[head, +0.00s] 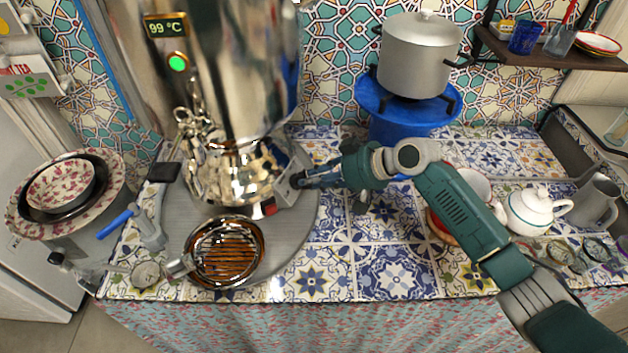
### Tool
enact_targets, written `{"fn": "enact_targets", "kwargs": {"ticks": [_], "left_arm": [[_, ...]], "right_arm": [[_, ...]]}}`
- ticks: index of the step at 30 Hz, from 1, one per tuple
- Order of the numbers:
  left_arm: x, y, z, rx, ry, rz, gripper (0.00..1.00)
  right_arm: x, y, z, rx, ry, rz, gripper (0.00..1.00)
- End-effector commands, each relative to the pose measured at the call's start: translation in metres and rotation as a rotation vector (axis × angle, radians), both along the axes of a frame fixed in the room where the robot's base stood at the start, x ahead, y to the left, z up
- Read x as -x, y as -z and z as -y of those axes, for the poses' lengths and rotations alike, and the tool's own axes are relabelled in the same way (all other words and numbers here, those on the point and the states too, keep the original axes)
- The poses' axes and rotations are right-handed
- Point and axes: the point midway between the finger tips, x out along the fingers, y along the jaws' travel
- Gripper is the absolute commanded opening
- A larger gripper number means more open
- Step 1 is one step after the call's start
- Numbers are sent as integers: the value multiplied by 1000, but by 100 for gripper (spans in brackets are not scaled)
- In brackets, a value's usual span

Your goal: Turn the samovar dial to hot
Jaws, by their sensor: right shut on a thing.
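The shiny metal samovar (240,70) stands on a round grey tray (305,225) at the left of the counter. A display (166,26) beside it reads 99 °C above a lit green light (178,63). My right gripper (298,180) reaches in from the right to a small grey box at the right of the samovar's base. It is shut at the dial there. The dial is mostly hidden behind the fingers, so its setting cannot be read. My left gripper is not in view.
A round strainer-like dish (227,252) lies in front of the samovar. Stacked bowls (62,185) stand at the left. A grey pot (420,55) sits on a blue burner (405,115); a white teapot (530,212) stands at the right. Tiled counter (375,255) in the middle is clear.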

Motion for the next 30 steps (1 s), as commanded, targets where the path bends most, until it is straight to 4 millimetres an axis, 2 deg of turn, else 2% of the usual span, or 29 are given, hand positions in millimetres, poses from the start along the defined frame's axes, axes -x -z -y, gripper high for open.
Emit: {"fn": "enact_targets", "kwargs": {"ticks": [12,13,15,16,25,30], "left_arm": [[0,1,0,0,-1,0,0],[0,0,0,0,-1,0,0],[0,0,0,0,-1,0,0],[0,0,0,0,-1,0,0],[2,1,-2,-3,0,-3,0],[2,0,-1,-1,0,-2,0]], "right_arm": [[1,1,1,6,-5,3,0],[1,1,1,6,-5,3,21],[1,1,1,6,-5,3,35],[1,1,1,5,-5,2,39],[0,0,1,3,-3,4,39],[5,-11,14,4,-2,6,39]]}}
